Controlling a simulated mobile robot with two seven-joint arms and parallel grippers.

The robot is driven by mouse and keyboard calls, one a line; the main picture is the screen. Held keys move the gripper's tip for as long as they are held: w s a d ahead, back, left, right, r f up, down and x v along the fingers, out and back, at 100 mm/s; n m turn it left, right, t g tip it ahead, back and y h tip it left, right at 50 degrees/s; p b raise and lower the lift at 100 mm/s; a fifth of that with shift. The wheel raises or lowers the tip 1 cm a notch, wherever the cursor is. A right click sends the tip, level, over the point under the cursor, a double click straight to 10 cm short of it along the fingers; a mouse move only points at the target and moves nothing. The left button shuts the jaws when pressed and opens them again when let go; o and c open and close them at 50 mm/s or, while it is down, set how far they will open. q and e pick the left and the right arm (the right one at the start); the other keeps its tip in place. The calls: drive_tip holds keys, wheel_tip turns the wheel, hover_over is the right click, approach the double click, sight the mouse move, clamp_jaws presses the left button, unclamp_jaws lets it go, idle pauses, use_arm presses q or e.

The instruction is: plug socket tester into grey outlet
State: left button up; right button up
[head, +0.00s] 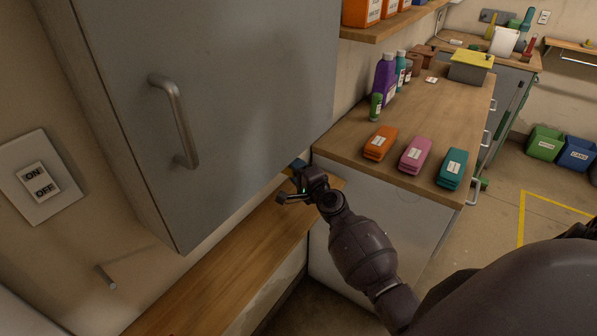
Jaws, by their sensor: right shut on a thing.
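My right gripper (296,184) is beside the lower right edge of the grey wall cabinet, above the narrow wooden shelf. It is shut on a small blue and yellow thing (297,165), which looks like the socket tester. Only a bit of it shows between the gripper and the cabinet, so its prongs and tilt cannot be made out. No grey outlet can be made out near the gripper; the cabinet hides the wall behind it. My left gripper is not in view.
The grey cabinet (225,90) with a bar handle fills the upper left. A wooden ledge (235,255) runs below it. The worktop (345,135) holds orange, pink and teal packs (452,168) and several bottles (384,80). An ON/OFF switch plate (40,180) is at left.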

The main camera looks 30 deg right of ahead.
drive_tip(key=shift+w, duration=0.15)
drive_tip(key=o, duration=1)
drive_tip(key=shift+a, duration=0.1)
drive_tip(key=s, duration=1)
drive_tip(key=shift+s, duration=0.4)
